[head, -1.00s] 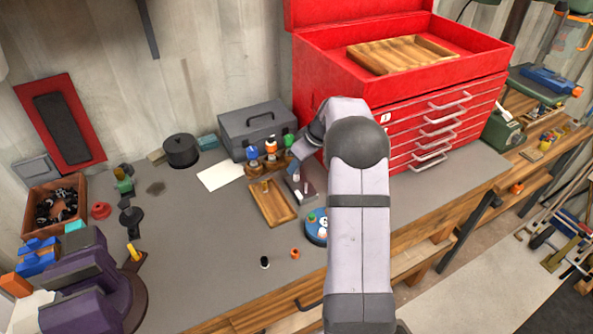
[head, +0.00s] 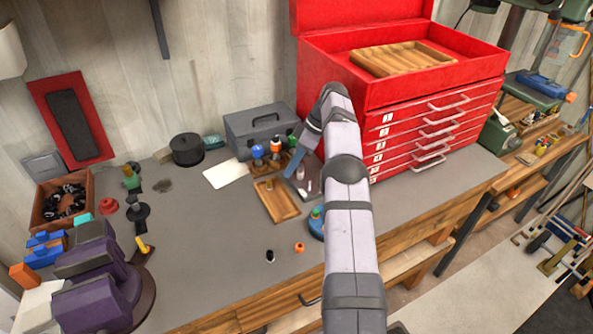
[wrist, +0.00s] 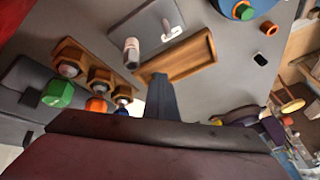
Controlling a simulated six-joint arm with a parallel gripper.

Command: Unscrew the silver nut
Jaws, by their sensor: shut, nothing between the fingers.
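My gripper (head: 290,171) is over the workbench, in front of the grey toolbox. In the wrist view its fingers (wrist: 159,80) are together with nothing between them. A dark grey block (wrist: 150,24) lies beyond the fingertips, carrying a pale silvery cylindrical piece (wrist: 131,50) and a second small pale piece (wrist: 168,28); the fingers are apart from both. I cannot tell for sure which one is the silver nut. In the head view the block (head: 307,187) is partly hidden by my arm.
A wooden tray (head: 264,211) lies beside the block. Wooden holders with green (wrist: 58,92), orange (wrist: 97,104) and blue (head: 257,152) tops stand near the grey toolbox (head: 262,122). A red tool chest (head: 400,92) is close on the right. The bench's front middle is mostly clear.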

